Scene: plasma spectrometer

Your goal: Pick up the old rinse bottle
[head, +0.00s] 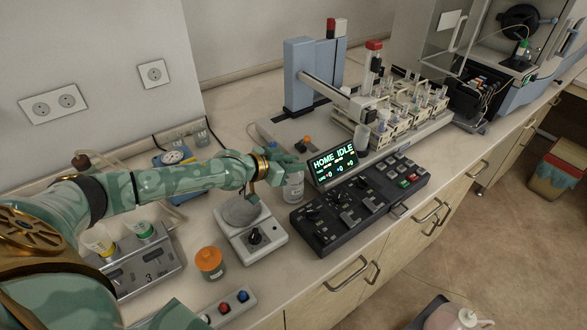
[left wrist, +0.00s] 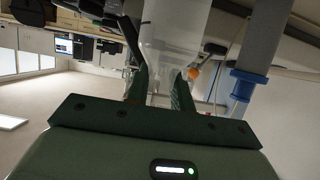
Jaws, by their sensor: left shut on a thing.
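A clear, whitish bottle (head: 293,188), which I take to be the old rinse bottle, is upright between the hot-plate-like device and the black control panel. My left gripper (head: 283,168) reaches over from the left and is shut on its upper part, covering the top. In the left wrist view the translucent bottle (left wrist: 168,45) fills the gap between the two green fingers (left wrist: 162,88). I cannot tell whether its base touches the bench. My right gripper is not in view.
The black control panel (head: 360,205) and its lit display (head: 335,165) stand close on the right. A small white device with a round plate (head: 250,232) is close on the left. An orange-capped jar (head: 209,262) stands nearer. A sampler with racked vials (head: 400,105) is behind.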

